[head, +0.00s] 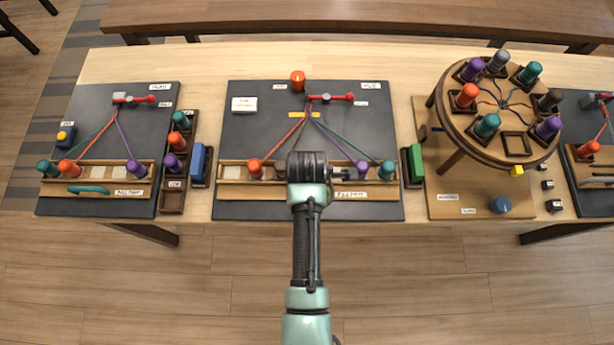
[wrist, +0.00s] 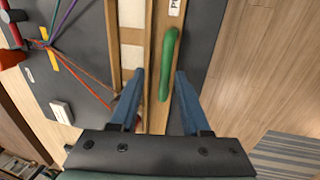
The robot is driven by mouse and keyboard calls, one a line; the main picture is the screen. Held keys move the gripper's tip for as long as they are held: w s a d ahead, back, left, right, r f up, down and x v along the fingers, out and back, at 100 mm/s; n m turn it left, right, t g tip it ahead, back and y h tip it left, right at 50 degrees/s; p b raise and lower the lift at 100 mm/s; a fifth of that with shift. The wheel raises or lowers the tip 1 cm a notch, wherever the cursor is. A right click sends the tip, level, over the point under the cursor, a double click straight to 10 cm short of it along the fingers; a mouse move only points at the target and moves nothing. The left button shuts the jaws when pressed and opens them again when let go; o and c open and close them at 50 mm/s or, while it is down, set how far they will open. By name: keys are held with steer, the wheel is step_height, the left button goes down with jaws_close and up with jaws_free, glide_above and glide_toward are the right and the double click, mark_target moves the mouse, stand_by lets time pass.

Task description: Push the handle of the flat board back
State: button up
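The flat board is a dark grey slab (head: 240,140) in the middle of the table in the head view. It also fills much of the wrist view (wrist: 85,75). Its green handle (wrist: 168,65) is a raised bar on the near side of the wooden peg rail (wrist: 155,110). In the head view my arm hides this handle. My gripper (head: 308,168) is over the board's near part. In the wrist view its two blue fingers (wrist: 160,72) are apart and empty, with the handle's lower part between them in the picture. I cannot tell whether they touch it.
On the middle board, coloured cords run from a red clamp (head: 330,97) to pegs. A similar board with a teal handle (head: 88,189) lies at left. A round peg stand (head: 500,110) rises at right. Blue (head: 199,163) and green (head: 413,163) blocks flank the middle board.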

steer(key=shift+s, duration=0.1)
steer(key=v, duration=1.3)
stand_by(0.3)
